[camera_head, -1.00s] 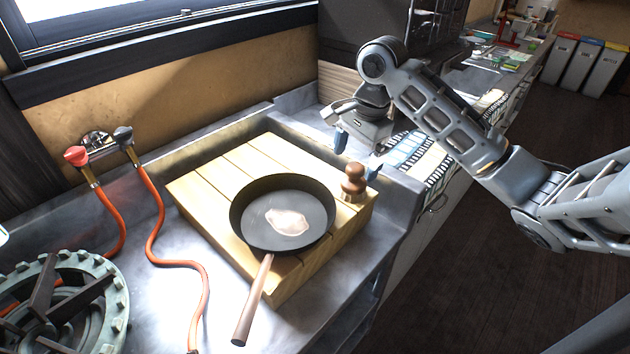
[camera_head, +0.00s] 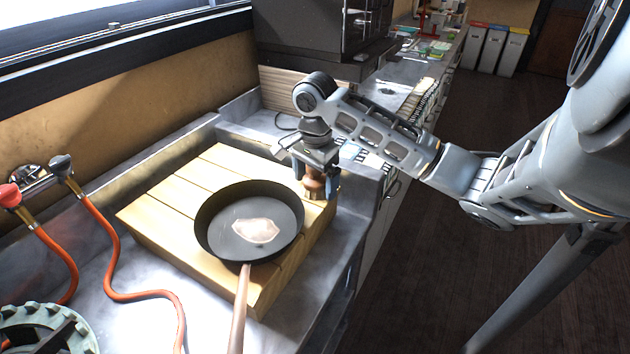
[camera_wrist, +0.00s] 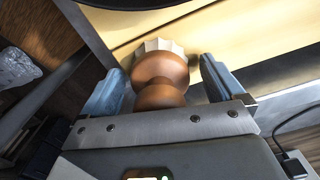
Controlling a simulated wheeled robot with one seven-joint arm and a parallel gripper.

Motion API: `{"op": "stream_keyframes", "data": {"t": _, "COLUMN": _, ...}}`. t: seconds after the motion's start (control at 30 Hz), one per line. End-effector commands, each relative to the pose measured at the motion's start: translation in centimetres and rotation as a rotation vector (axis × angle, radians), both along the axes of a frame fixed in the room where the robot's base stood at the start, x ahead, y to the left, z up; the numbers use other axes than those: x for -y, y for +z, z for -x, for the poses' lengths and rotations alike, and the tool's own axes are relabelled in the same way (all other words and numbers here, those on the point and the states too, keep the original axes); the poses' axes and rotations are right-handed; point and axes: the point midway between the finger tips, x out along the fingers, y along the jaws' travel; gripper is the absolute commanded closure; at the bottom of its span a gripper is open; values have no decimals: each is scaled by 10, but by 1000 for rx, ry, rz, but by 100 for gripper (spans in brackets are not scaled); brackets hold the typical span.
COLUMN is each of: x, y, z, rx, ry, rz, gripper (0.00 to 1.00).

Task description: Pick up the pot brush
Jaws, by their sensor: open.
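The pot brush (camera_head: 315,186) stands upright on the right corner of the wooden board, its brown knob up. In the wrist view the brush (camera_wrist: 160,72) shows its rounded brown handle and pale bristles. My gripper (camera_head: 316,186) points down over the brush, with one blue-grey finger on each side of the handle. The wrist view shows the gripper (camera_wrist: 160,85) open around the knob, with a visible gap at the right finger. The lower part of the brush is partly hidden by the fingers in the head view.
A black frying pan (camera_head: 212,222) with a pale piece of food sits on the wooden board (camera_head: 160,208), just left of the brush. A raised stone ledge (camera_head: 365,190) runs behind and right. Red hoses (camera_head: 112,270) and a green burner ring (camera_head: 40,318) lie at left.

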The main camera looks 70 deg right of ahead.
Motion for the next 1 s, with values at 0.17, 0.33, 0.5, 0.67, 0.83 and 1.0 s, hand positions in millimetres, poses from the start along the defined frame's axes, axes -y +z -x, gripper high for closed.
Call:
{"op": "stream_keyframes", "data": {"t": 0.17, "x": 0, "y": 0, "z": 0, "rx": 0, "ry": 0, "rz": 0, "gripper": 5}}
{"op": "stream_keyframes", "data": {"t": 0.33, "x": 0, "y": 0, "z": 0, "rx": 1, "ry": 0, "rz": 0, "gripper": 19}}
{"op": "stream_keyframes", "data": {"t": 0.5, "x": 0, "y": 0, "z": 0, "rx": 1, "ry": 0, "rz": 0, "gripper": 36}}
{"op": "stream_keyframes", "data": {"t": 0.67, "x": 0, "y": 0, "z": 0, "rx": 1, "ry": 0, "rz": 0, "gripper": 51}}
{"op": "stream_keyframes", "data": {"t": 0.83, "x": 0, "y": 0, "z": 0, "rx": 1, "ry": 0, "rz": 0, "gripper": 67}}
{"op": "stream_keyframes", "data": {"t": 1.0, "x": 0, "y": 0, "z": 0, "rx": 1, "ry": 0, "rz": 0, "gripper": 68}}
